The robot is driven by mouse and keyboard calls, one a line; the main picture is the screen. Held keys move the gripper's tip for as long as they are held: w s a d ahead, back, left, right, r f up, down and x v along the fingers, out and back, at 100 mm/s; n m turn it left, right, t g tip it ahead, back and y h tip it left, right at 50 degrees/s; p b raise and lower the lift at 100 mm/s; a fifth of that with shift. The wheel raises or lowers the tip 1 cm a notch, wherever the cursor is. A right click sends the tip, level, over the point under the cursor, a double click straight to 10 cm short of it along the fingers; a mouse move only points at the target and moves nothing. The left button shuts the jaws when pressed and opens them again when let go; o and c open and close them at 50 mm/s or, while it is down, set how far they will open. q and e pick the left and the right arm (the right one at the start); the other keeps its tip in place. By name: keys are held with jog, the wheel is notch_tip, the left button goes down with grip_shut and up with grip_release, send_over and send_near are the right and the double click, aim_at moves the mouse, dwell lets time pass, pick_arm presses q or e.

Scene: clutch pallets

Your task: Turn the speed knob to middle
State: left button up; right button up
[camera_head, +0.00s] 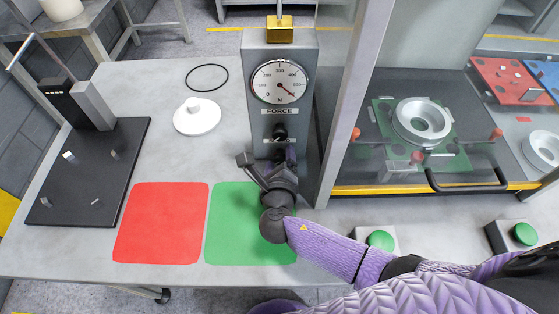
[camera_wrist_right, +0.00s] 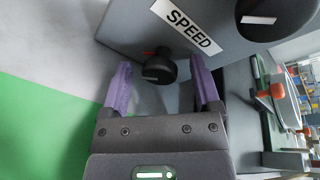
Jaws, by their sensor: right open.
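The small black speed knob (camera_wrist_right: 159,69) sits on the grey machine face under the SPEED label (camera_wrist_right: 188,28) in the right wrist view. A short red mark shows beside it; its exact setting is hard to read. My right gripper (camera_wrist_right: 161,73) is open, with one purple finger on each side of the knob; I cannot tell whether either touches it. In the head view, my right gripper (camera_head: 270,172) is at the lower front of the force machine (camera_head: 258,110) and hides the speed knob. My left gripper is not in view.
A larger black knob (camera_wrist_right: 278,14) with a white bar is beside the SPEED label. A dial (camera_head: 280,81) tops the machine front. Red (camera_head: 160,222) and green (camera_head: 228,235) pads lie in front. An upright post (camera_head: 352,110) and guarded station stand to the right.

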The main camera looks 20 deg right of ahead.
grip_shut()
dwell(0.3)
jog(key=shift+r+m+y+p, duration=0.1)
jog(key=shift+m+y+p, duration=0.25)
jog(key=shift+m, duration=0.65)
jog(key=shift+s+d+m+t+y, duration=0.1)
jog(key=shift+m+t+y, duration=0.55)
jog(key=shift+m, duration=0.85)
grip_release()
